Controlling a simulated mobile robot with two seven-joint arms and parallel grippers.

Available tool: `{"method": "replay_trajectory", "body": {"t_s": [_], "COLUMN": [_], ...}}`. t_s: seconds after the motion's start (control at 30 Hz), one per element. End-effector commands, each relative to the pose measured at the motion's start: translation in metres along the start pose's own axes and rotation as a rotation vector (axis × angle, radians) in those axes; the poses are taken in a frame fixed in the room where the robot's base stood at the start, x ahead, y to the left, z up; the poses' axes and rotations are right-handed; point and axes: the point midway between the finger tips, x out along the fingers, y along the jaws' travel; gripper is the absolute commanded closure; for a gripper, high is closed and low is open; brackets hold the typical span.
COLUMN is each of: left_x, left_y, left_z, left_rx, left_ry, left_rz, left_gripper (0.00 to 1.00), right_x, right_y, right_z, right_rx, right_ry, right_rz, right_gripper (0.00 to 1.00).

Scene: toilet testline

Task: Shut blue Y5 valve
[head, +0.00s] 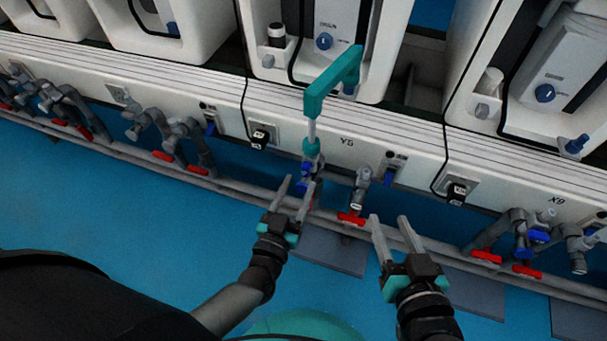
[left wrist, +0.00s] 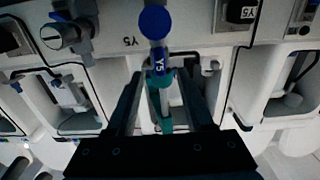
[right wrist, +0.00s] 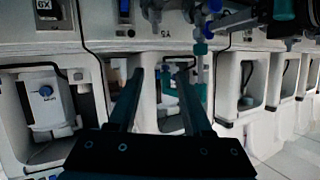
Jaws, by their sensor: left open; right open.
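The blue Y5 valve (head: 304,178) is on the pipework under the white panel marked Y5. A teal jointed piece (head: 333,82) rises above the valve. My left gripper (head: 296,188) is open, its fingertips close to the valve; in its wrist view the handle appears ahead between the fingertips. I cannot tell whether they touch it. My right gripper (head: 390,222) is open and empty, to the right of the valve and apart from it.
A red-handled valve (head: 352,218) sits between my grippers on the low pipe. A blue switch (head: 388,177) and a black socket (head: 260,138) are on the panel. More pipework with red and blue handles (head: 537,237) stands at the right. The blue floor in front is mostly clear.

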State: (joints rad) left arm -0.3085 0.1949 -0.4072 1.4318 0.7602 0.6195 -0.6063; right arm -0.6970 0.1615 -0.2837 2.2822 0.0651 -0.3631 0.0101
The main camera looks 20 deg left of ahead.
Motion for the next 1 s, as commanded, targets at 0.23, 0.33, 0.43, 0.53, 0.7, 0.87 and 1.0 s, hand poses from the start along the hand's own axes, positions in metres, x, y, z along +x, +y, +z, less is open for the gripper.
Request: {"method": "replay_trajectory", "body": {"t_s": [0.23,0.33,0.43,0.53,0.7,0.87,1.0], "left_x": [0.023,0.030,0.036,0.040,0.043,0.043,0.043], "left_y": [0.000,0.000,0.000,0.000,0.000,0.000,0.000], "left_z": [0.001,0.001,0.001,0.000,0.000,0.000,0.000], "left_rx": [-0.002,-0.003,-0.001,-0.001,-0.002,-0.002,-0.002], "left_ry": [0.003,0.002,0.002,0.000,0.000,0.000,0.000], "left_rz": [-0.001,-0.001,-0.001,-0.001,-0.001,-0.001,-0.001], "left_gripper": [0.47,0.47,0.47,0.47,0.47,0.47,0.53], "right_x": [-0.002,-0.004,-0.006,-0.007,-0.009,-0.009,-0.009], "right_y": [-0.012,-0.015,-0.018,-0.020,-0.021,-0.021,-0.021], "right_z": [-0.005,-0.007,-0.009,-0.011,-0.013,-0.013,-0.013], "right_rx": [0.028,0.038,0.047,0.053,0.058,0.058,0.058], "right_ry": [0.133,0.181,0.219,0.247,0.268,0.270,0.269], "right_rz": [-0.030,-0.039,-0.046,-0.050,-0.053,-0.054,-0.053], "right_gripper": [0.50,0.50,0.50,0.50,0.50,0.50,0.50]}}
